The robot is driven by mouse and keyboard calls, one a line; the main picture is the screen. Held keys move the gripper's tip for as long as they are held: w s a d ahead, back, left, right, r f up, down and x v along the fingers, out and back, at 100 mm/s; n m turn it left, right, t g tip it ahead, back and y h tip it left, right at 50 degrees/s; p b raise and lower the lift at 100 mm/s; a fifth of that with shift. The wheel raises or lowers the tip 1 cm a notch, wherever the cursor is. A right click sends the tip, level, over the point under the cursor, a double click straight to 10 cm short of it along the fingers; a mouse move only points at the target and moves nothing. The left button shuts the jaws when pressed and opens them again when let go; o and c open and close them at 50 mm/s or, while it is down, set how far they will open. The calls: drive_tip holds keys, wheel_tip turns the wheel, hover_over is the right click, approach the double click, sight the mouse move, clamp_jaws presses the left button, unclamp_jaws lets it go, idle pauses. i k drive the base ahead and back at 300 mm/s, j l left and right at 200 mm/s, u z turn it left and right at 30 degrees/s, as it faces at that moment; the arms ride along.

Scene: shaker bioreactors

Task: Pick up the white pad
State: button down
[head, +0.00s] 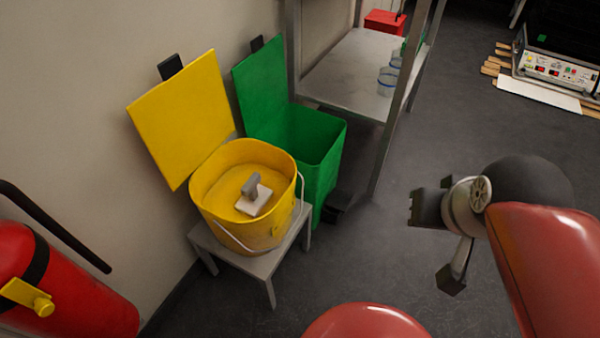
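The white pad (254,204) is a small flat white block with a grey upright handle (251,186) on top. It lies inside the round yellow bucket (243,231), on the bucket's yellow inner surface, right of its middle. My gripper (440,246) is to the right of the bucket, over the grey floor and well apart from the pad. Its two dark fingers are spread wide with nothing between them.
The bucket stands on a grey stool (262,266), its yellow lid (184,118) raised by the wall. A green bin (326,165) with open lid stands behind. A metal shelf (346,88) holds clear containers. A red extinguisher (75,290) is at left.

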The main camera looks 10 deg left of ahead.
sight(255, 196)
drive_tip(key=u, duration=1.25)
drive_tip(key=z, duration=1.85)
drive_tip(key=k+j+z, duration=0.95)
drive_tip(key=k, duration=0.25)
drive_tip(key=k+j, duration=0.1)
drive_tip(key=k, duration=0.25)
drive_tip(key=k+j, duration=0.1)
drive_tip(key=k, duration=0.25)
